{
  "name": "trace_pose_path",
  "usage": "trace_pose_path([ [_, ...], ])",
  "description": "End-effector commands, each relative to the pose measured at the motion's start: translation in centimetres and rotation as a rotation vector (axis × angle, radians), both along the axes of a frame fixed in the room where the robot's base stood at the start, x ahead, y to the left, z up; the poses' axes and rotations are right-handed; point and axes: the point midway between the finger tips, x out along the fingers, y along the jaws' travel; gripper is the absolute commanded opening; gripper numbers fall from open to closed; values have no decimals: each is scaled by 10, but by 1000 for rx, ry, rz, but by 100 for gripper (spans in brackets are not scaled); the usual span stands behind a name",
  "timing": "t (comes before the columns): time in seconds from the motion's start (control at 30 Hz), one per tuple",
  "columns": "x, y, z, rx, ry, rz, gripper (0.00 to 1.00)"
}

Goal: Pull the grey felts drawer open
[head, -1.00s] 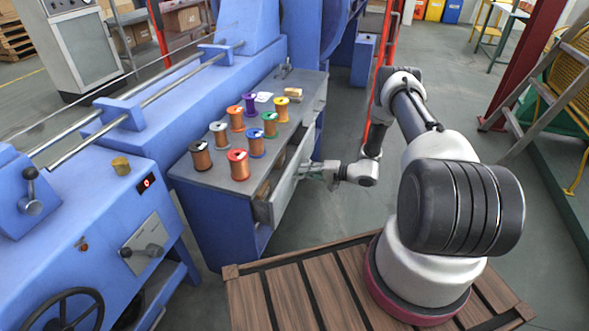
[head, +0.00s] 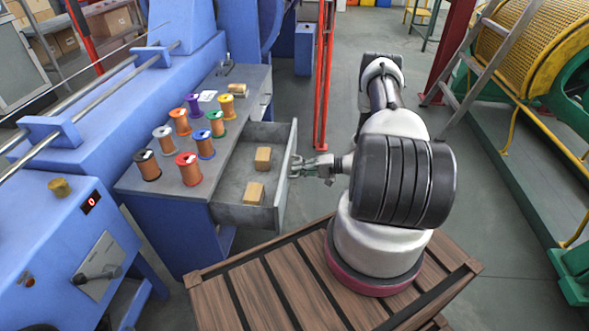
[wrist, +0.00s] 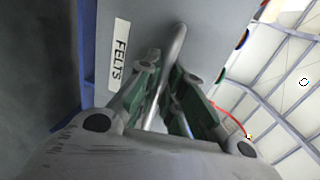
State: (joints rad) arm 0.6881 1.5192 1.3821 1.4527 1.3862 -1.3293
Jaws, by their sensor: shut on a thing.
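The grey felts drawer (head: 281,194) stands well out from the blue bench in the head view, and its open top shows two tan blocks (head: 263,158) inside. In the wrist view its grey front (wrist: 205,35) carries a white label reading FELTS (wrist: 118,55). My gripper (head: 296,167) is at the outer face of the drawer. In the wrist view my gripper (wrist: 160,88) has its fingers closed around the round metal bar handle (wrist: 172,55).
Several wire spools (head: 188,168) stand on the bench top (head: 140,182) left of the drawer. A slatted wooden platform (head: 262,292) lies below, in front of the bench. A red post (head: 324,90) rises behind my gripper.

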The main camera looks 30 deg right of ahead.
Motion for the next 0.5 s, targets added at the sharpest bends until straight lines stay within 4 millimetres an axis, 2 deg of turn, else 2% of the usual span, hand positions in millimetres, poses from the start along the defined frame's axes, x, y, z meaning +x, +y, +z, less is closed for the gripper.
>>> trace_pose_path([
  [0.27,0,0,0,-1,0,-1,0],
  [0.3,0,0,0,-1,0,-1,17],
  [0.37,0,0,0,-1,0,-1,28],
  [0.4,0,0,0,-1,0,-1,32],
  [0.5,0,0,0,0,0,0,32],
])
